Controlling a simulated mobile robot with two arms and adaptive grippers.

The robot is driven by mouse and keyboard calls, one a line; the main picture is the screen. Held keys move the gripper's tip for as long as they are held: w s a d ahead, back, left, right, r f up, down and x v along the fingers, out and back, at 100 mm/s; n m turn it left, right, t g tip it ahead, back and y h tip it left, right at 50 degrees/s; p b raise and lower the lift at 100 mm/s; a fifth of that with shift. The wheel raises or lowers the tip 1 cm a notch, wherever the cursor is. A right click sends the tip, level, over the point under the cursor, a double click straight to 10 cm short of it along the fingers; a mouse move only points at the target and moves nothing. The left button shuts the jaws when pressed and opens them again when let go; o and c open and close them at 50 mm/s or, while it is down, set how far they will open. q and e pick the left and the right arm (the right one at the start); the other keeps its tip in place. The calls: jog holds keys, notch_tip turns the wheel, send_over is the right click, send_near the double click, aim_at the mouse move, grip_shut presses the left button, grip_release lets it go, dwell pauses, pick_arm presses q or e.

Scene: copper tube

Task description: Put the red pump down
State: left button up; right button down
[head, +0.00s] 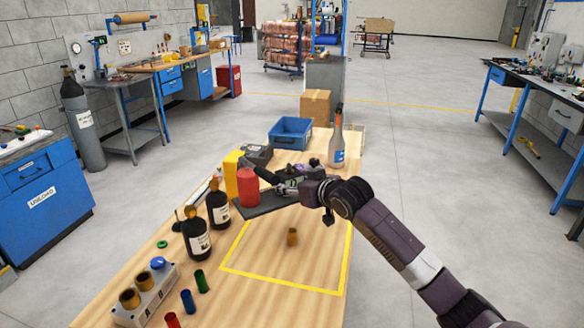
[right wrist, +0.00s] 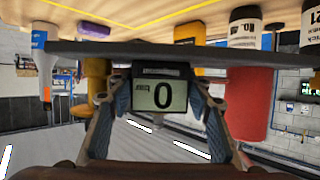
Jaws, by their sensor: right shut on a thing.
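The red pump (head: 247,187) is a red cylinder with a dark top, upright at the left end of a dark plate (head: 277,206). In the right wrist view, which is upside down, the red cylinder (right wrist: 250,105) is right of my fingers and outside them. My right gripper (head: 280,184) is above the plate. In its wrist view the two fingers close on a small grey display box (right wrist: 160,92) reading 0, by the plate (right wrist: 160,52). I cannot tell whether the plate touches the table. My left gripper is not in view.
The wooden table (head: 215,290) has a yellow taped outline with a small brass piece (head: 292,236) inside. Two dark bottles (head: 197,237), a yellow container (head: 231,172), a blue bin (head: 290,133) and a spray bottle (head: 337,148) stand around. A holder (head: 145,297) is front left.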

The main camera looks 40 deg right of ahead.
jog(key=shift+w+f, duration=0.15)
jog(key=shift+f, duration=3.25)
jog(key=c, duration=1.3)
grip_release()
jog(key=shift+s+f, duration=0.2)
jog(key=shift+f, duration=0.3)
jog(key=shift+o, duration=1.4)
jog(key=shift+s+a+r, duration=0.15)
